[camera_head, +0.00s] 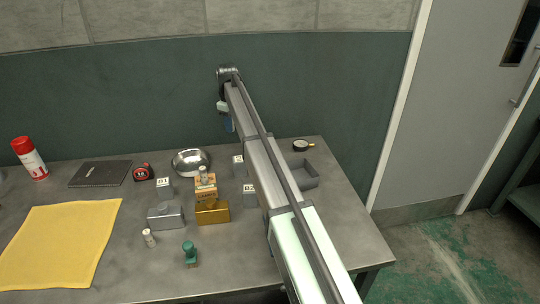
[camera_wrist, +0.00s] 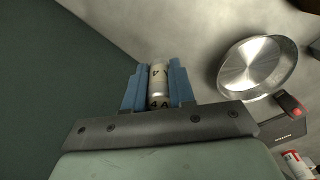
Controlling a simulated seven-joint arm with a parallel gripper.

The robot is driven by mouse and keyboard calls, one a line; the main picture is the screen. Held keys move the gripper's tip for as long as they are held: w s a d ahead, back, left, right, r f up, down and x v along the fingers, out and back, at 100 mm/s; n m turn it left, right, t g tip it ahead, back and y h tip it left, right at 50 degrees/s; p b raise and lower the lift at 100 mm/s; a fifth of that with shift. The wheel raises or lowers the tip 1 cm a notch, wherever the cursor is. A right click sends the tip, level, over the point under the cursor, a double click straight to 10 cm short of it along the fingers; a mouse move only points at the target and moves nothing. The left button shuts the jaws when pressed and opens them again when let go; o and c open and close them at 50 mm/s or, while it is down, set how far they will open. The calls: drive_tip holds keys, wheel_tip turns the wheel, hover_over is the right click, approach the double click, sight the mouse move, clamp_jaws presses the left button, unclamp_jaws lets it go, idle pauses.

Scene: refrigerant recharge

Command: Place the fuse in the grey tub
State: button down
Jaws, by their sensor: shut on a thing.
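My gripper (camera_head: 228,124) is raised above the back edge of the table in the head view, near the green wall. In the wrist view its blue fingers (camera_wrist: 159,82) are shut on a fuse (camera_wrist: 159,76), a pale cylinder with dark lettering that looks like "4A". The fuse cannot be made out in the head view. The grey tub (camera_head: 306,174) is a low open box at the right of the table, partly hidden behind my arm. The gripper is to the left of the tub and well above it.
A round gauge (camera_head: 302,145) lies behind the tub.

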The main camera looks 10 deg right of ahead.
drive_tip(key=s+d+r+m, duration=0.1)
drive_tip(key=s+d+r, duration=0.1)
drive_tip(key=d, duration=0.9)
drive_tip(key=m, duration=0.5)
hover_over(297, 180)
drive_tip(key=f, duration=0.1)
drive_tip(key=shift+m, duration=0.8)
drive_tip(key=shift+f, duration=5.2)
drive_tip(key=c, duration=0.9)
unclamp_jaws()
drive_tip(key=shift+f, duration=0.15)
drive_tip(key=shift+c, duration=0.2)
